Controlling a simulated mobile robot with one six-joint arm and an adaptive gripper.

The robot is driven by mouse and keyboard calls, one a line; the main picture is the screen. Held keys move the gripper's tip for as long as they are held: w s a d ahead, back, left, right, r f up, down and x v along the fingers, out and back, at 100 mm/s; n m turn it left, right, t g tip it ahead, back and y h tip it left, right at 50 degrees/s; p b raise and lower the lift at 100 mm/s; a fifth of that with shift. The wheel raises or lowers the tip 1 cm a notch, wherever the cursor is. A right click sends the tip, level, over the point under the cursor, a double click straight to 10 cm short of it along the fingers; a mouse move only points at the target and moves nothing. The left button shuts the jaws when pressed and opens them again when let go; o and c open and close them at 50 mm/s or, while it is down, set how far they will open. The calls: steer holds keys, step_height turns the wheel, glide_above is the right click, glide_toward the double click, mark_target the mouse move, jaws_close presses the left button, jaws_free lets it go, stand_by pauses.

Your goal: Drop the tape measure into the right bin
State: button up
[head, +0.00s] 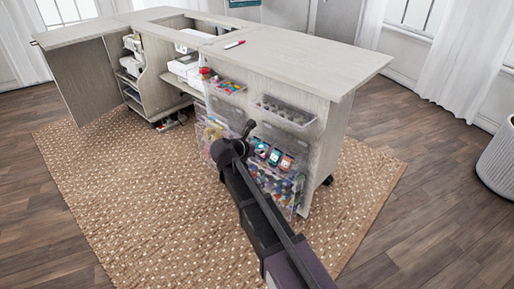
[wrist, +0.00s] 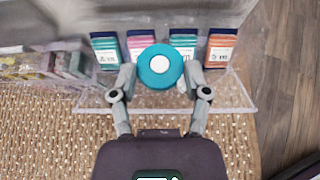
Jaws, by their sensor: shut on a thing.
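The tape measure (wrist: 160,66) is a round teal disc with a white centre. In the wrist view my gripper (wrist: 160,75) is shut on it, one finger on each side. It hangs in front of, or over, a clear bin (wrist: 225,97) holding several cards of coloured thread; I cannot tell its exact height above the bin. In the head view my gripper (head: 248,128) is at the cabinet's bin side, and the tape measure cannot be made out there. A clear upper right bin (head: 287,112) and an upper left bin (head: 228,86) are on the cabinet side.
Lower clear bins hold many small coloured items. A woven rug (head: 120,190) lies beneath. A ribbed pale basket (head: 498,165) stands at the right; floor between is clear.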

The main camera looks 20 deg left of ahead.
steer(key=shift+f+b, duration=0.3)
steer(key=shift+f, duration=0.2)
steer(key=o, duration=1)
steer(key=shift+s, duration=0.1)
stand_by(0.4)
